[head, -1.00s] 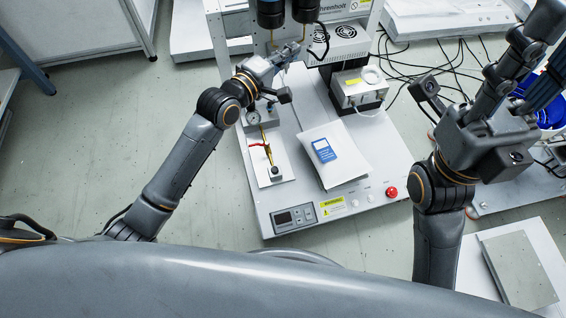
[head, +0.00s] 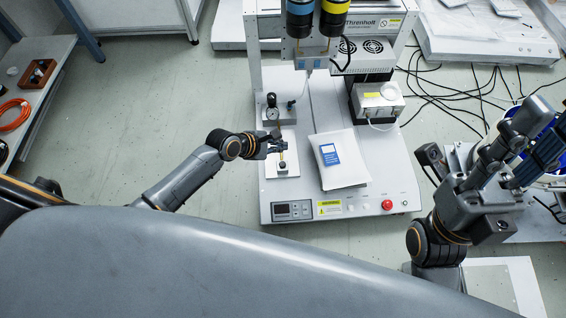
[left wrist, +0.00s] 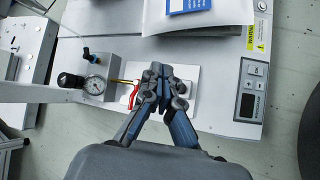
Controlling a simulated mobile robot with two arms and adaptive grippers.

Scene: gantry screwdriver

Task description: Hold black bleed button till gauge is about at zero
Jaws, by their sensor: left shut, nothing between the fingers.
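The round pressure gauge (head: 271,113) sits on a grey block at the back left of the bench fixture; it also shows in the left wrist view (left wrist: 95,84), its needle too small to read. A brass fitting and a red lever (left wrist: 134,97) lie between the block and my left gripper. The black bleed button (head: 282,167) stands on the white plate (head: 272,171); in the left wrist view it is partly hidden beside the fingers. My left gripper (head: 277,146) is shut and empty over the plate; contact with the button cannot be told. My right gripper (head: 530,135) is raised at the right, away from the fixture.
A white pouch with a blue label (head: 329,154) lies right of the plate. A controller display (head: 294,210) and red stop button (head: 388,204) line the front edge. Screwdriver units (head: 334,18) hang above at the back. Cables cover the floor at right.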

